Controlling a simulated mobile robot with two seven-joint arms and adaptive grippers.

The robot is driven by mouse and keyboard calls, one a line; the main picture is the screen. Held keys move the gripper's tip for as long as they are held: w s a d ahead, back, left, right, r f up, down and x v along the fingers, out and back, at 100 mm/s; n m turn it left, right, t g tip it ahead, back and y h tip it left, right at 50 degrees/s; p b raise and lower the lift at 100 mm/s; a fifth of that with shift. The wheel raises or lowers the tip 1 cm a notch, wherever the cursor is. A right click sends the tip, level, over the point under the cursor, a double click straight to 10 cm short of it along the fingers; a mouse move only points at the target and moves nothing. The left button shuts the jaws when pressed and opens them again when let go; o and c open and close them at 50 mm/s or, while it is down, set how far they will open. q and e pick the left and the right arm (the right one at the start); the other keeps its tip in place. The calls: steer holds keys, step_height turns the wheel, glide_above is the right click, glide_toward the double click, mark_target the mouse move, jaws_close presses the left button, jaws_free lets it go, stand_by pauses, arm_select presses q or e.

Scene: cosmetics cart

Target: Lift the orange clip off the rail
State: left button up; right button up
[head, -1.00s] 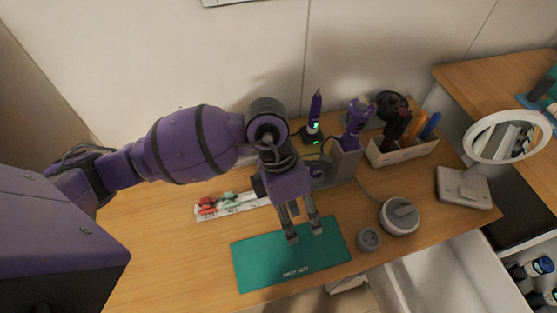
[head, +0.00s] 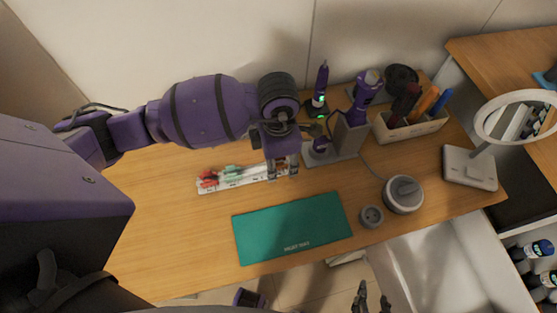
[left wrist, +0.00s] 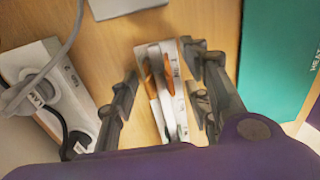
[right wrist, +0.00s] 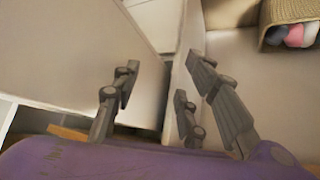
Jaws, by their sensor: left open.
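The white rail (head: 238,183) lies on the wooden desk behind the teal mat, with red and green clips on its left part. My left gripper (head: 282,175) is over the rail's right end. In the left wrist view, the orange clip (left wrist: 148,73) is on the rail (left wrist: 181,122), between the open, empty fingers of my left gripper (left wrist: 165,75). The gripper hides this clip in the head view. My right gripper (head: 372,290) is low at the front, away from the rail. In its wrist view the fingers (right wrist: 160,72) are apart with nothing between them.
The teal heat mat (head: 292,228) lies in front of the rail. A grey holder (head: 349,137) with a purple tool stands just right of my left gripper. A white power strip (left wrist: 50,75) with cables is beside the left fingers. A round grey device (head: 403,196) stands further right.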

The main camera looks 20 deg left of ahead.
arm_select(q)
steer(key=c, duration=0.9)
steer(key=shift+o, duration=0.2)
steer(key=shift+r, duration=0.1)
